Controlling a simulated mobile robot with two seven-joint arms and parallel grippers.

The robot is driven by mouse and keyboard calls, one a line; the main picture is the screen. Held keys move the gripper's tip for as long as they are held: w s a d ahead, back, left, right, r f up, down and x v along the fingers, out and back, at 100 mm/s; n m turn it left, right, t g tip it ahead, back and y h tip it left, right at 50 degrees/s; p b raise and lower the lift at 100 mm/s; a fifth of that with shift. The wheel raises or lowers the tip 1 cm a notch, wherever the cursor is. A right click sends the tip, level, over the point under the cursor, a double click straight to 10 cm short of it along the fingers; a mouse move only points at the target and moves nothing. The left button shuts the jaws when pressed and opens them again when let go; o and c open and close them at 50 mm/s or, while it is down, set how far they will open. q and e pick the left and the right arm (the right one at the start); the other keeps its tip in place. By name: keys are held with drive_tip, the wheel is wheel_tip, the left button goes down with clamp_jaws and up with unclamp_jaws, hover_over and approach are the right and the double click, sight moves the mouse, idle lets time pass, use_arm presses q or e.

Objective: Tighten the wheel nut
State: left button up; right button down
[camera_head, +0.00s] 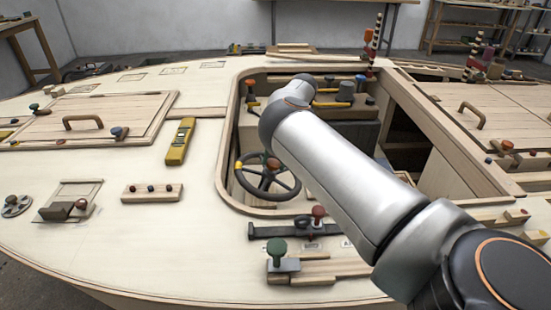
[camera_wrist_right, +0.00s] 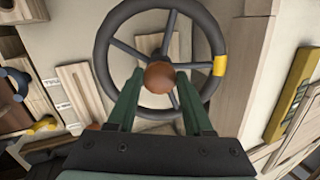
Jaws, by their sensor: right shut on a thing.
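The steering wheel (camera_head: 268,178) is dark, with several spokes and a yellow band on its rim; it stands in the hull's open cockpit. The wheel nut (camera_head: 273,163) is a round orange-brown knob at its hub. In the right wrist view the wheel (camera_wrist_right: 106,55) is seen face on, with the nut (camera_wrist_right: 159,76) at its centre. My right gripper (camera_wrist_right: 158,80) has its two green fingers on either side of the nut, shut on it. In the head view my right arm hides this gripper. My left gripper is not in view.
A yellow level (camera_head: 180,141) lies on the deck left of the cockpit. A wooden block with knobs (camera_head: 152,192) lies on the near deck. A green knob (camera_head: 277,247) and a dark bar (camera_head: 280,231) are in front of the cockpit. A hatch (camera_head: 90,118) is at left.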

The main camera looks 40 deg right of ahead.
drive_tip(key=shift+d+r, duration=0.25)
drive_tip(key=shift+d, duration=0.05)
drive_tip(key=c, duration=0.6)
unclamp_jaws()
drive_tip(key=o, duration=0.3)
drive_tip(key=shift+a+f, duration=0.1)
drive_tip(key=shift+a, duration=0.1)
drive_tip(key=p+v, duration=0.1)
drive_tip(key=v, duration=1.1)
drive_tip(key=shift+r, duration=0.25)
drive_tip(key=shift+s+d, duration=0.15)
drive_tip(key=shift+s, duration=0.05)
